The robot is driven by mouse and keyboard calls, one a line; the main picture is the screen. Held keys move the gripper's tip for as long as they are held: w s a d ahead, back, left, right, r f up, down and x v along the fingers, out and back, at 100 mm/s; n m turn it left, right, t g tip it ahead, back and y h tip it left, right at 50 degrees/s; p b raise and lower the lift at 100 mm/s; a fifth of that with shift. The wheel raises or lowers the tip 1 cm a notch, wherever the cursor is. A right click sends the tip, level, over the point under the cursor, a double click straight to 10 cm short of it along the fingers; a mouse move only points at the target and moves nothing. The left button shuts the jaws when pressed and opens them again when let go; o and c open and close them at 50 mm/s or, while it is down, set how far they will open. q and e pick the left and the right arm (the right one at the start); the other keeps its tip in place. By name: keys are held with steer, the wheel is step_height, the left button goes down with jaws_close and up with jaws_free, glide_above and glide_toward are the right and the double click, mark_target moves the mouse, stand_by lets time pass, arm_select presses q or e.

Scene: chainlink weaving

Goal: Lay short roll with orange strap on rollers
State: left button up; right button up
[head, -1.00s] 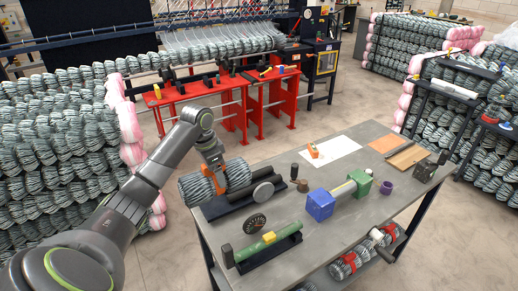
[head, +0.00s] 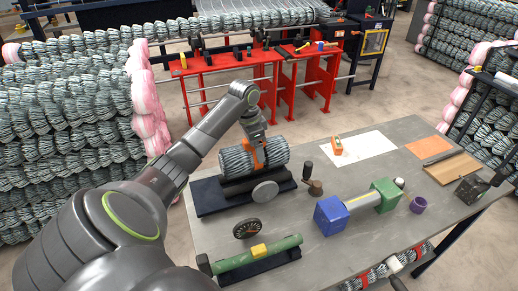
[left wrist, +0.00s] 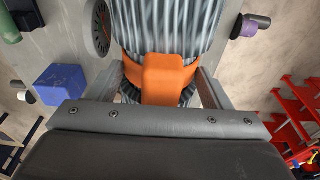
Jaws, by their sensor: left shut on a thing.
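The short roll of grey wire mesh (head: 233,161) with its orange strap (head: 262,158) is in my left gripper (head: 257,146), which grips it at the strap from above. The roll lies lengthwise over the black rollers (head: 240,185) on their dark base (head: 212,203); I cannot tell whether it touches them or hangs just above. A grey disc (head: 265,192) sits at the near end of the rollers. In the left wrist view, the orange strap (left wrist: 168,75) is between the fingers and the mesh (left wrist: 165,25) runs away behind it. My right gripper is not in view.
On the grey table (head: 300,265) stand a round dial (head: 248,229), a green tube (head: 255,259) on a black stand, a dark-handled tool (head: 311,183), a blue-and-green device (head: 358,205) and a purple ring (head: 418,205). Red benches (head: 215,90) stand behind.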

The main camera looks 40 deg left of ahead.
mark_target(255, 158)
arm_select(q)
steer(key=shift+w+f, duration=0.1)
steer(key=shift+w, duration=0.05)
steer(key=shift+r+p, duration=0.2)
steer(key=shift+p, duration=0.55)
steer(key=shift+f+b, duration=0.4)
steer(key=shift+f, duration=1.65)
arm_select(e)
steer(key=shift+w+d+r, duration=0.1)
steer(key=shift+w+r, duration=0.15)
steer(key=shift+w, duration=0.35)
arm_select(q)
steer(key=shift+f, duration=0.55)
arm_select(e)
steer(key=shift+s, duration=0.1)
arm_select(q)
steer(key=o, duration=1.5)
